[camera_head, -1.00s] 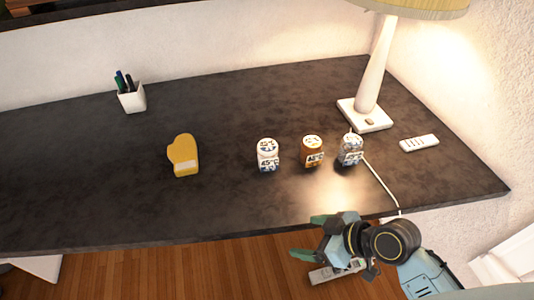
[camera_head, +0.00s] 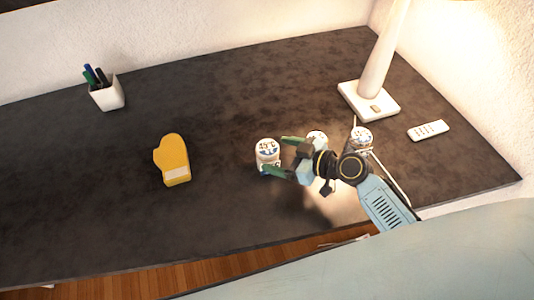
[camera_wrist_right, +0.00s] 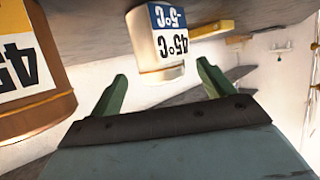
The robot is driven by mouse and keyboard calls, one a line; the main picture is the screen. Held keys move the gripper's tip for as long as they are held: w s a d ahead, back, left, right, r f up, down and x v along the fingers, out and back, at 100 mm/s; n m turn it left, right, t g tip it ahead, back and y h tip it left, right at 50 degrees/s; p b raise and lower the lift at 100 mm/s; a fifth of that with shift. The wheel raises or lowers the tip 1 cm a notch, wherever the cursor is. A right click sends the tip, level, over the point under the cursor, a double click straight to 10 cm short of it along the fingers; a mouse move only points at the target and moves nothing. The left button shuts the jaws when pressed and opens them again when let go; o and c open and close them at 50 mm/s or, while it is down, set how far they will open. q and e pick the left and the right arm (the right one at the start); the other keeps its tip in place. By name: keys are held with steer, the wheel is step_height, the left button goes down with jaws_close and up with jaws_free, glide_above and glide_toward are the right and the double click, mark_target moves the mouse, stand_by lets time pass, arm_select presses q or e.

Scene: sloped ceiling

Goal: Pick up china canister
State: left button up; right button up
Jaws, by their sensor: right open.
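A white canister with a temperature label, which looks like the china one, stands upright on the dark desk in the head view (camera_head: 267,152). It also shows in the right wrist view (camera_wrist_right: 150,45), ahead between the two fingertips. My right gripper (camera_head: 279,156) is open and empty, level with the canister's right side; its green fingertips (camera_wrist_right: 162,72) lie on either side of it, and I cannot tell if they touch. A brown canister (camera_wrist_right: 30,70) stands close beside the gripper and is mostly hidden by it in the head view. My left gripper is out of view.
A lamp (camera_head: 369,100) and a white remote (camera_head: 428,130) are at the right. A yellow mitt (camera_head: 172,160) and a pen cup (camera_head: 107,95) are at the left. The desk (camera_head: 215,110) between is clear.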

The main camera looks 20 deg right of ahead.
mark_target(262, 150)
steer(key=shift+w+a+f, duration=0.15)
steer(key=shift+w+a, duration=0.1)
steer(key=shift+w, duration=0.1)
steer(key=shift+x, duration=2.35)
steer(key=shift+w+a+f, duration=0.15)
steer(key=shift+a, duration=0.1)
steer(key=c, duration=1.1)
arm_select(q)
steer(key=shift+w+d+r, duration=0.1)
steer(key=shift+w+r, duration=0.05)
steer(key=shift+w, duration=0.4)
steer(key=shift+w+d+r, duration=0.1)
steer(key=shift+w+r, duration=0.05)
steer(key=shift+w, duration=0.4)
arm_select(e)
steer(key=shift+c, duration=0.4)
arm_select(q)
steer(key=shift+p, duration=0.3)
